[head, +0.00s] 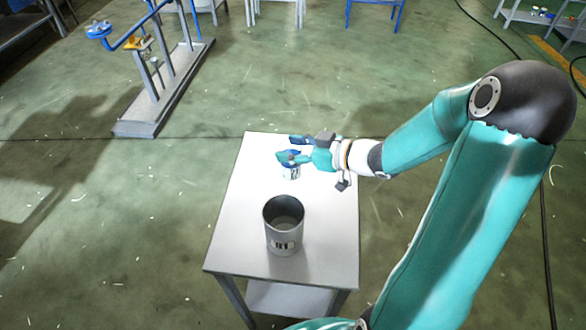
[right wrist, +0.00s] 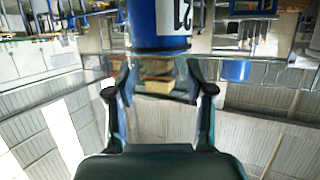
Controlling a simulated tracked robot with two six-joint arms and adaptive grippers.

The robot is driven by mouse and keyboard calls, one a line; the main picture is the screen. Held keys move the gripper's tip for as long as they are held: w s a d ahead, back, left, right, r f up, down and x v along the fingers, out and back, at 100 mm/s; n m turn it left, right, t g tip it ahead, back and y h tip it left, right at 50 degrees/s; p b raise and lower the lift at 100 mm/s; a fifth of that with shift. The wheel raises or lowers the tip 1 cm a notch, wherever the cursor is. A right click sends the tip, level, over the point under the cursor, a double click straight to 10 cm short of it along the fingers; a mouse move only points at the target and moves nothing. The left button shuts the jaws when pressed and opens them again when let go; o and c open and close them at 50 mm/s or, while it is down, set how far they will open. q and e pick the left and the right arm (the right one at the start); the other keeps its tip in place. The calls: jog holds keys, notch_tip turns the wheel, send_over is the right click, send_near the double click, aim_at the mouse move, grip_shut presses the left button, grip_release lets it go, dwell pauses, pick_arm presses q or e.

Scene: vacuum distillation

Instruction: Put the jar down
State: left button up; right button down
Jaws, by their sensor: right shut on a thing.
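In the right wrist view the jar (right wrist: 160,25) shows as blue with a white label bearing dark digits, beyond the fingers (right wrist: 161,78). My left gripper is not in view.
An open grey metal cylinder (head: 284,235) with a label stands on the nearer half of the table. The tabletop left and right of the jar is clear. A rack with blue pipework (head: 165,85) stands on the floor at the back left.

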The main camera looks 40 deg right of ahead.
aim_at(300, 168)
jog(key=shift+f+b, duration=0.45)
jog(key=shift+f, duration=2.7)
jog(key=shift+f, duration=0.15)
jog(key=shift+c, duration=2.2)
grip_release()
